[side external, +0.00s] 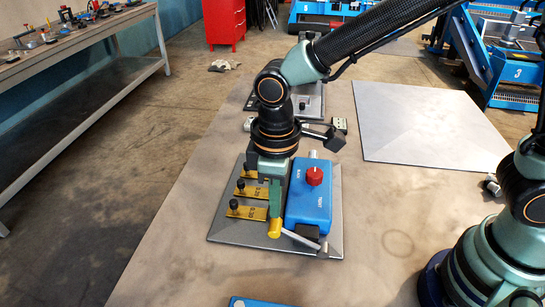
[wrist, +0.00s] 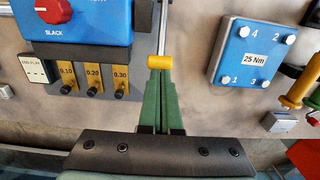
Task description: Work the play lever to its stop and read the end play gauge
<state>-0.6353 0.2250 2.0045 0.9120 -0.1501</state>
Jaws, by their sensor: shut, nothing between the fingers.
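The play lever is a thin grey rod (side external: 298,240) with a yellow end cap (side external: 275,228), in front of a blue box (side external: 309,200) with a red knob. In the wrist view the yellow cap (wrist: 160,61) is at my fingertips. My gripper (side external: 275,217) is shut and empty, its green fingers (wrist: 160,76) together and pointing at the cap. They look very close to it or touching; I cannot tell which. The end play gauge (wrist: 37,70) is a small white-edged plate marked END PLAY beside the blue box. Its reading is too small to make out.
Yellow tags (wrist: 92,77) marked 0.10, 0.20 and 0.30, with black knobs, stand beside the gauge. A blue block (wrist: 252,52) marked 25 Nm lies right in the wrist view. A bare grey plate (side external: 430,122) lies behind. The table's front left is clear.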

